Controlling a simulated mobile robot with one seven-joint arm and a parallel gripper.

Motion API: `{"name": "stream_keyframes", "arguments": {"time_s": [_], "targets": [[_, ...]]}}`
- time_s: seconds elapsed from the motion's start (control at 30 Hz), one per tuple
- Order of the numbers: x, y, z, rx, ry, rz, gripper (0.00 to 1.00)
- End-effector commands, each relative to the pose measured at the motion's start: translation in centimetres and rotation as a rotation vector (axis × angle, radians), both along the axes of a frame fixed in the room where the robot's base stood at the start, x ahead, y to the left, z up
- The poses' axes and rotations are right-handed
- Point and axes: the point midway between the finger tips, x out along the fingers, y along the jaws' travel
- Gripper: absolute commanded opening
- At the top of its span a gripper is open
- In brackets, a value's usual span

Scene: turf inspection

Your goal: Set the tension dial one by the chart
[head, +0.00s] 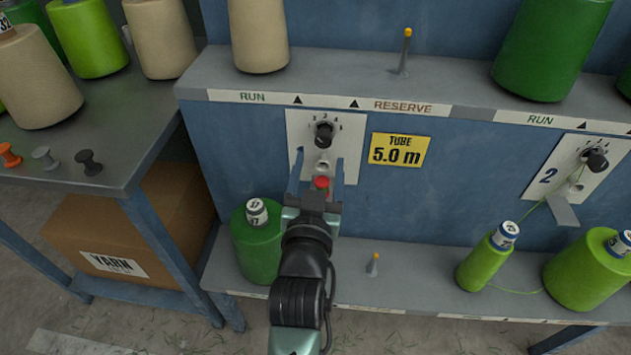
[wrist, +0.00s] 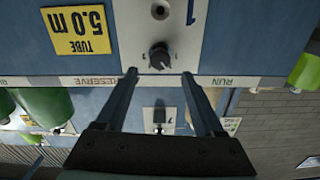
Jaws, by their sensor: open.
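Tension dial one is a dark knob (head: 323,133) on a white plate (head: 297,128) with a printed scale, on the blue panel under the upper shelf. In the wrist view the knob (wrist: 160,56) shows upside down below a "1". I cannot read its setting for sure. My gripper (head: 318,168) is open, its fingers just below the dial in the head view. In the wrist view the two fingertips (wrist: 159,74) stand either side of the knob's line, apart from it, with nothing held. No chart can be made out.
A yellow "TUBE 5.0 m" label (head: 400,150) is right of the dial. Dial two (head: 596,159) is at the far right. A green cone (head: 258,250) stands on the lower shelf beside my arm. A grey table (head: 110,150) with cones and pegs is at the left.

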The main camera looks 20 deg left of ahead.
Motion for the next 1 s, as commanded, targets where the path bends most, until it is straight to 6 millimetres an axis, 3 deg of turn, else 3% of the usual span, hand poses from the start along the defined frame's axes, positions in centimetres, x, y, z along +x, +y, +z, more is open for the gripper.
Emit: {"name": "stream_keyframes", "arguments": {"time_s": [0.2,0.4,1.0], "targets": [[-3.3,-1.0,0.0,-0.001,0.003,0.000,0.70],[-4.7,-1.4,0.0,0.000,0.000,0.000,0.70],[-4.9,-1.4,0.1,0.001,-0.002,0.000,0.70]]}}
